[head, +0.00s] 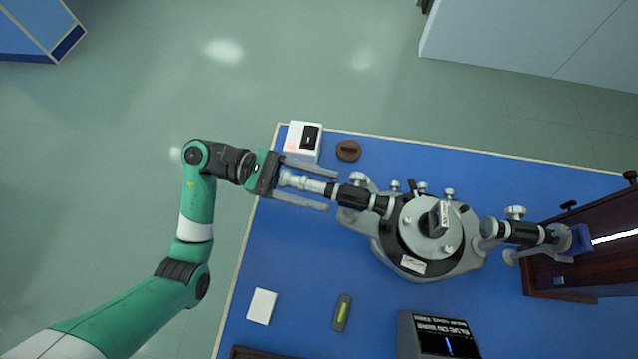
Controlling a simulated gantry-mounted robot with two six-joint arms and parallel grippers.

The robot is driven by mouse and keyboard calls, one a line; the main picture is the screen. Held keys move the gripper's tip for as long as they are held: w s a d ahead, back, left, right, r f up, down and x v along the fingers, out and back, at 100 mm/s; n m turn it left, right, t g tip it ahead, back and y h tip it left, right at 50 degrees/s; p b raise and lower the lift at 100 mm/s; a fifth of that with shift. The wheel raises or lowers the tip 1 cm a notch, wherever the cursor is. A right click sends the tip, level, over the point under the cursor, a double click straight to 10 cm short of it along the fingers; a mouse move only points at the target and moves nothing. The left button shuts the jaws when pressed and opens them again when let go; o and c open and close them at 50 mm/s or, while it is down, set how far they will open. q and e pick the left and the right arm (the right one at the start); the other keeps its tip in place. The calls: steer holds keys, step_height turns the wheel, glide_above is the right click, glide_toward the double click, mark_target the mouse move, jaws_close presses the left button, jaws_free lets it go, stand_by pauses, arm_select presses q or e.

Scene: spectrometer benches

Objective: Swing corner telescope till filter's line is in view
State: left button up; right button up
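The spectrometer (432,235) stands on the blue bench, with a round table and a small upright block at its centre. Its telescope (352,196) points left, ending in a pale eyepiece. My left gripper (332,192) is open, with one finger on each side of the eyepiece end and gaps showing between. A dark device (440,335) at the bottom edge has a screen showing a short blue vertical line. A small dark slab with a yellow-green strip (341,312) lies on the bench; I cannot tell whether it is the filter. My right gripper is out of view.
A collimator tube (522,232) extends right towards a dark wooden box (560,275) with a bright strip. A white switch box (303,140) and a brown round knob (348,150) sit behind the telescope. A white card (262,306) lies front left. Bench between card and telescope is clear.

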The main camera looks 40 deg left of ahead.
arm_select(q)
steer(key=v, duration=1.1)
steer(key=shift+a, duration=0.3)
